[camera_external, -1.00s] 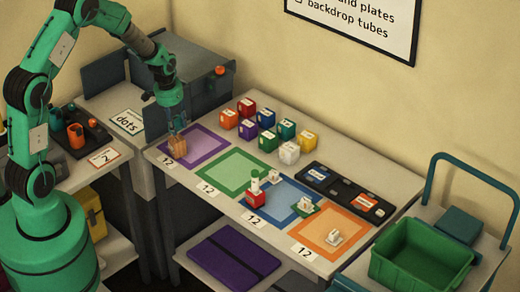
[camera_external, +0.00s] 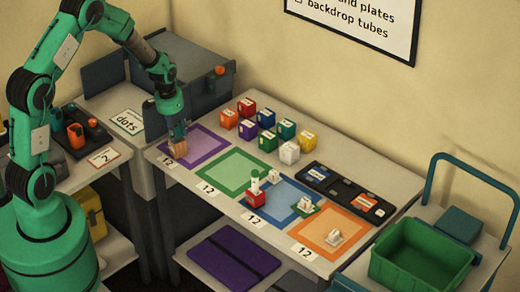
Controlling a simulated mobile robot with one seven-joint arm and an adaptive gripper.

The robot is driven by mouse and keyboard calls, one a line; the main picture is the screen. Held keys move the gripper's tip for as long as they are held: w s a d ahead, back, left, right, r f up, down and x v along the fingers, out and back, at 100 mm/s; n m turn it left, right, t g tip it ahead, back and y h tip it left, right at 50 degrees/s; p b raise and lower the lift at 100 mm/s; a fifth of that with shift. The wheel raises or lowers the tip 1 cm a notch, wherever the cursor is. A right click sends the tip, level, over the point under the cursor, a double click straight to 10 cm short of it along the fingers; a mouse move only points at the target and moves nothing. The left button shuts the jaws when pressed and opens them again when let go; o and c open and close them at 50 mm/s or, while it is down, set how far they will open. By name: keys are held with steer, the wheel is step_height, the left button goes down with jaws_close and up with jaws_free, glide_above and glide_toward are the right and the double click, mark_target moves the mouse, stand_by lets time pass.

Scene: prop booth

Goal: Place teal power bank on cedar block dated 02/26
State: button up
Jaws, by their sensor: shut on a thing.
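A small tan, wood-coloured block (camera_external: 179,147) is at the left end of the table, at the edge of the purple square. My gripper (camera_external: 178,140) points down and is shut on this block. Whether the block touches the table is hard to tell. Any date on it is too small to read. I cannot pick out a teal power bank for certain. A teal-green labelled cube (camera_external: 287,130) stands in the group at the back of the table, apart from my gripper.
Several coloured cubes (camera_external: 247,107) stand at the back. Purple, green (camera_external: 236,171), blue and orange (camera_external: 330,235) squares line the table; small items stand on the right ones. A black tray (camera_external: 347,191) lies at right. A green crate (camera_external: 420,265) is on a cart.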

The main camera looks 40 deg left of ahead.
steer(key=o, duration=1.3)
steer(key=shift+f, duration=0.1)
steer(key=shift+c, duration=0.2)
step_height(320, 180, up, 12)
steer(key=s+p, duration=0.1)
steer(key=s, duration=0.1)
steer(key=shift+p, duration=0.4)
steer(key=shift+w+d, duration=0.1)
